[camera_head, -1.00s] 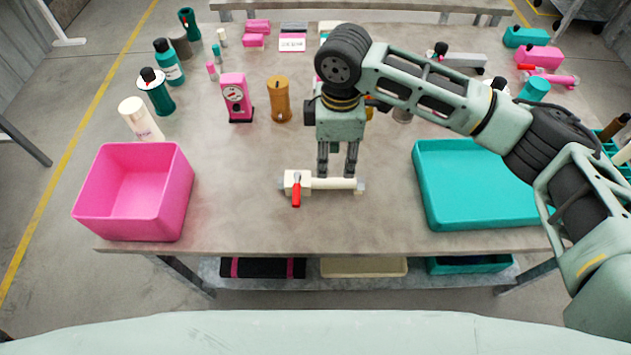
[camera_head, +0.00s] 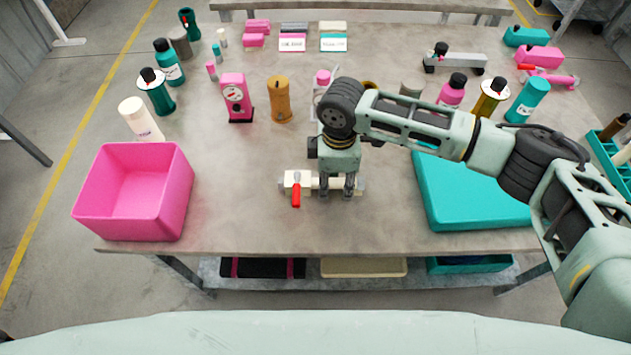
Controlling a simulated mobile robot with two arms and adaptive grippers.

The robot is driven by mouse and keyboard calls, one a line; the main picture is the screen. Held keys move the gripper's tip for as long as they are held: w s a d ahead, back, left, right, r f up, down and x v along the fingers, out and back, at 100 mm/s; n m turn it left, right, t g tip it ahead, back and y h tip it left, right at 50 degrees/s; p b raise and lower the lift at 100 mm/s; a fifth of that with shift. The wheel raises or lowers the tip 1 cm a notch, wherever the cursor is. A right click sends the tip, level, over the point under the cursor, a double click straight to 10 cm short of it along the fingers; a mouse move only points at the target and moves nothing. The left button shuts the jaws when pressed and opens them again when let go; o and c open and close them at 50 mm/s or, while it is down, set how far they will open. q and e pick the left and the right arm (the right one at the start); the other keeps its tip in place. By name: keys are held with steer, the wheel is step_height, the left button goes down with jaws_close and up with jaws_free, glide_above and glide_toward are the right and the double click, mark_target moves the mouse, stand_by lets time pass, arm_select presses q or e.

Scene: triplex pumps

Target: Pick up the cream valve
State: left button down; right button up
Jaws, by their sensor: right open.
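The cream valve (camera_head: 300,181) lies on the table near its front, between the pink bin and the teal tray. It is a cream body and pipe with a red handle at the left end, pointing toward the front. My right gripper (camera_head: 337,190) points down over the valve's pipe, with one finger to each side along the picture. It is open, and the fingers hide part of the pipe. I cannot tell whether they touch it. My left gripper is not in view.
An open pink bin (camera_head: 102,212) stands at the left and a teal tray (camera_head: 480,212) at the right, partly behind my arm. Several bottles, a pink gauge device (camera_head: 236,98) and a brown cylinder (camera_head: 279,101) stand farther back. The table (camera_head: 240,215) is clear around the valve.

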mark_target(334, 180)
jaws_close()
steer(key=shift+w+r, duration=0.1)
steer(key=shift+r, duration=0.05)
stand_by(0.4)
step_height(334, 180, up, 10)
stand_by(0.5)
steer(key=shift+f, duration=0.2)
steer(key=shift+f+b, duration=1.4)
steer(key=shift+f, duration=3.5)
